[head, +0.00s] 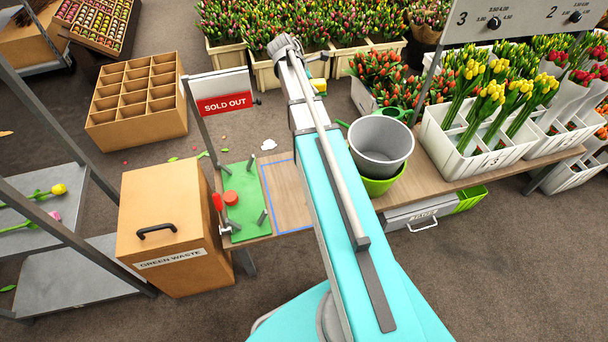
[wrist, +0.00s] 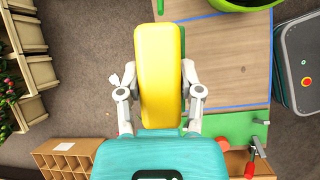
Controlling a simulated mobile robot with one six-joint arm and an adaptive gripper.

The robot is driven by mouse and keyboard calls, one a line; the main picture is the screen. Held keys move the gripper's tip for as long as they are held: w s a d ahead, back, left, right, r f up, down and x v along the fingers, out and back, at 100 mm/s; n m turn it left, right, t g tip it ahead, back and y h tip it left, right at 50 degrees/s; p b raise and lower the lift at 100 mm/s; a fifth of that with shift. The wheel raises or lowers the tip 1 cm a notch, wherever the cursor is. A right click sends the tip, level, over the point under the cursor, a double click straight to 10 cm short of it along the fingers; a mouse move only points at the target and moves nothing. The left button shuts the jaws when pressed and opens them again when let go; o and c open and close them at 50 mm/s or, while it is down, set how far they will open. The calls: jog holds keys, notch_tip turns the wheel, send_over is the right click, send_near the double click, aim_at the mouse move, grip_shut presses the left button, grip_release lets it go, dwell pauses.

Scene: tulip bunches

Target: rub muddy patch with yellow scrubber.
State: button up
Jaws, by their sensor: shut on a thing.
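My gripper (wrist: 160,78) is shut on the yellow scrubber (wrist: 160,50), with one finger on each side of it. The scrubber is a long yellow block with a green layer along its right edge in the wrist view. In the head view only a small part of the scrubber (head: 319,84) shows beside my arm, high near the table's far side. The wooden table (wrist: 225,75) lies below and to the right of the scrubber in the wrist view. I cannot make out a muddy patch; my arm and the scrubber cover part of the tabletop.
A blue outline (head: 281,232) marks part of the table beside a green board (head: 247,215) with upright pegs. A grey bucket (head: 381,146) sits in a green tub (head: 380,186) to the right. A sold-out sign (head: 224,102) stands at the left end. White tulip crates (head: 470,158) stand further right.

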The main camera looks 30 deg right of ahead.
notch_tip(320, 180, up, 27)
jog(key=p, duration=2.6)
jog(key=shift+r, duration=0.15)
